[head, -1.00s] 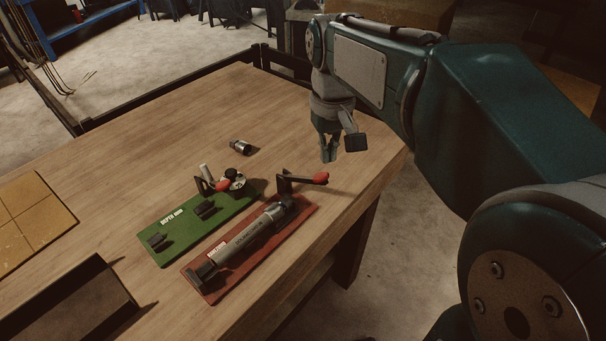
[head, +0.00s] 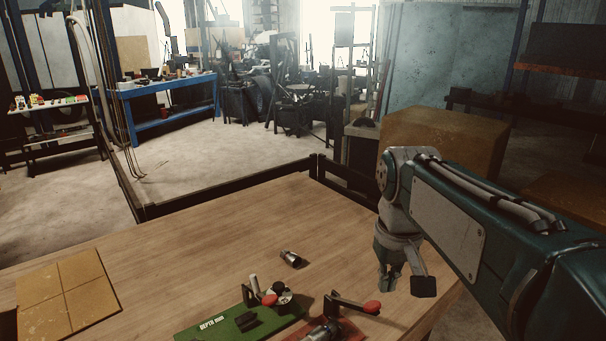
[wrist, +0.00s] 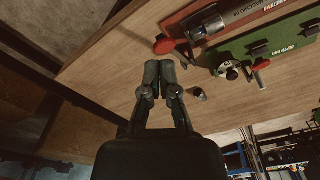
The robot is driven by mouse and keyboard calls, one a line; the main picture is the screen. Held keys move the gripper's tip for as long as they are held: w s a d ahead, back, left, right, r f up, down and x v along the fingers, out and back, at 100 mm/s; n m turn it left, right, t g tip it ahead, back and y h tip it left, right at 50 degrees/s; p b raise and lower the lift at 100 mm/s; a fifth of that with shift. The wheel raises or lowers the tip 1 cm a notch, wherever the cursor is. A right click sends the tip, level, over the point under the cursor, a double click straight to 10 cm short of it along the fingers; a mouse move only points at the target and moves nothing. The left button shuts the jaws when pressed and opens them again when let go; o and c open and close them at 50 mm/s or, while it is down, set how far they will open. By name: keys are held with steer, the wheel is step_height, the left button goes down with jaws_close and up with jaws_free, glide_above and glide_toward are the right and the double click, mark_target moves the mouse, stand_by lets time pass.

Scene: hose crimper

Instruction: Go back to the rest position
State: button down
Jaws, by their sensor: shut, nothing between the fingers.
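My gripper (head: 389,283) hangs pointing down above the right part of the wooden table (head: 215,240), to the right of the tools. Its fingers are together and empty; they also show closed in the wrist view (wrist: 160,68). The green fixture marked "DEPTH mm" (head: 213,325) lies at the front of the table. The red fixture with its red-knobbed lever (head: 350,305) is beside it, partly cut off by the lower frame edge. In the wrist view the red fixture (wrist: 200,18) and green fixture (wrist: 262,48) lie beyond the fingertips.
A tan tiled board (head: 66,290) lies at the left. A dark rail (head: 235,184) runs along the far table edge, and a large brown box (head: 445,140) stands behind my arm. The table's middle is clear.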

steer(key=s+f+m+t, duration=0.1)
steer(key=s+f+t, duration=0.4)
steer(key=s, duration=0.7)
steer(key=shift+s+f, duration=0.15)
steer(key=shift+f, duration=0.4)
